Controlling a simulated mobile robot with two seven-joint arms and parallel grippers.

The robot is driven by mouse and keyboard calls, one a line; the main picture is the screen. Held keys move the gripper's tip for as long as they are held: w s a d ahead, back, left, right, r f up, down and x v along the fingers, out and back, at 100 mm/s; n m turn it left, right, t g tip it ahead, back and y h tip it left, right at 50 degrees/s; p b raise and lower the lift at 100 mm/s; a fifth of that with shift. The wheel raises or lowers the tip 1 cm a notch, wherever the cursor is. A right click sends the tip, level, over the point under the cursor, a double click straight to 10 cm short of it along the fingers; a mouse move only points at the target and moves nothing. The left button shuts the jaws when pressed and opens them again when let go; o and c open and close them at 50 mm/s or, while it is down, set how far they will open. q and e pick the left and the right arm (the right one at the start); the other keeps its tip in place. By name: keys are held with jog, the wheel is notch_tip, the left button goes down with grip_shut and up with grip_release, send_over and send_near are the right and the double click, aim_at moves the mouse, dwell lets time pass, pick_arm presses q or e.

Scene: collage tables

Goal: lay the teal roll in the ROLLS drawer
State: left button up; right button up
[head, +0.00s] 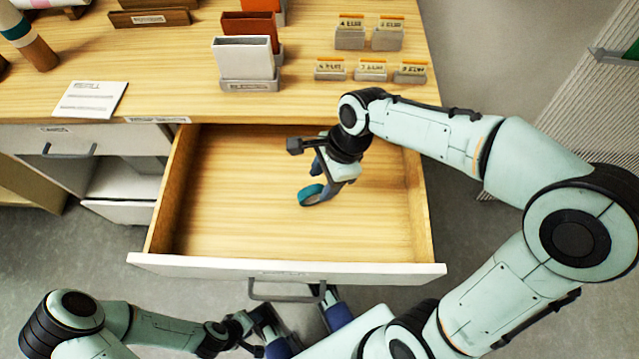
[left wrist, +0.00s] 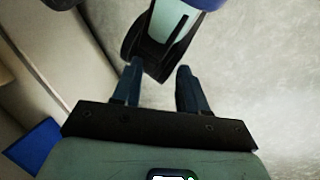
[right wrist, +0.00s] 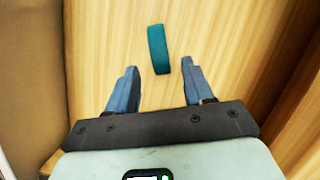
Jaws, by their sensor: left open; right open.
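The teal roll (head: 311,195) is inside the open drawer (head: 230,215), near its middle. In the right wrist view the teal roll (right wrist: 158,49) shows as a narrow band over the wooden drawer bottom, just beyond the fingertips and apart from them. My right gripper (head: 318,180) is open and reaches down into the drawer beside the roll; in the right wrist view its fingers (right wrist: 160,78) have nothing between them. The label on the drawer front is too small to read. My left gripper (left wrist: 158,75) is open and empty, low in front of the drawer, over the floor.
The wooden tabletop (head: 180,60) behind the drawer holds a white card (head: 90,99), upright holders (head: 246,62) and several small labelled card stands (head: 370,70). A closed drawer (head: 60,140) is at the left. The drawer interior around the roll is otherwise empty.

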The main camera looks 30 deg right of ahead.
pick_arm(q)
jog(key=shift+s+d+r+g+p, duration=0.2)
jog(key=shift+s+r+p, duration=0.3)
jog(key=shift+s+r, duration=0.15)
jog(key=shift+s+d+r+g+p, duration=0.2)
jog(key=shift+s+r+p, duration=0.3)
jog(key=shift+s+r, duration=0.15)
pick_arm(e)
jog(key=v, duration=0.8)
